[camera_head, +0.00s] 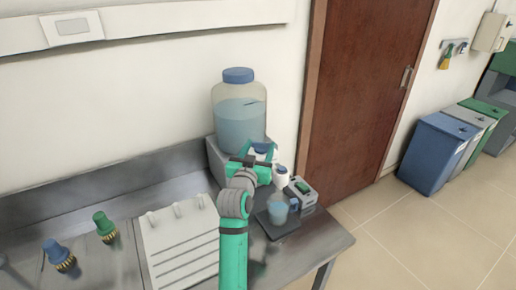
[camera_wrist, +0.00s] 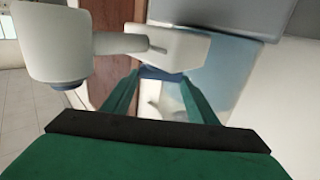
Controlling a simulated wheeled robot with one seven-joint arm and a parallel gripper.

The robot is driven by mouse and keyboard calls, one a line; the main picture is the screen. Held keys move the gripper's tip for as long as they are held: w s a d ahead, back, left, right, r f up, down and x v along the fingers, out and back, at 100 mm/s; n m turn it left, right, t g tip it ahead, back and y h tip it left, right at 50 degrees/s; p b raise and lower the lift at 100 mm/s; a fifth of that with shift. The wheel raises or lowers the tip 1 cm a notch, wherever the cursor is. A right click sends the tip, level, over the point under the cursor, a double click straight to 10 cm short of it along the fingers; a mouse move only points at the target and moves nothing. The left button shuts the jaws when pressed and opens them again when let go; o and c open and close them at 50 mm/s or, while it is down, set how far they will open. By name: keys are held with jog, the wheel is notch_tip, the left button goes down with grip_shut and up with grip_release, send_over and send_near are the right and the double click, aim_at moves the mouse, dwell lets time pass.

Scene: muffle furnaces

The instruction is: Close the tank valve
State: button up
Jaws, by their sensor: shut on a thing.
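The tank (camera_head: 238,122) is a clear jug with a blue cap, partly full of bluish liquid, standing on a grey block at the back of the bench. Its valve (camera_head: 259,149) is white with blue at the front of the tank, partly hidden by my gripper (camera_head: 263,168). In the wrist view the valve's white body (camera_wrist: 185,45) joins a pipe to a white spout (camera_wrist: 68,45). My gripper (camera_wrist: 161,78) has its green fingers on the blue part of the valve below the white body. How far the handle is turned cannot be told.
A clear jug (camera_head: 278,213) with liquid stands on a dark plate below the spout, close to my arm. A small grey device (camera_head: 304,188) is beside it.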

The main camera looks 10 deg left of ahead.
jog(key=shift+d+n+y, duration=0.15)
jog(key=shift+n+y, duration=0.35)
jog(key=shift+y, duration=0.6)
jog(key=o, duration=1)
jog(key=shift+o, duration=0.2)
jog(key=shift+s, duration=0.1)
jog(key=s, duration=1)
jog(key=shift+s, duration=0.35)
jog(key=shift+c, duration=0.4)
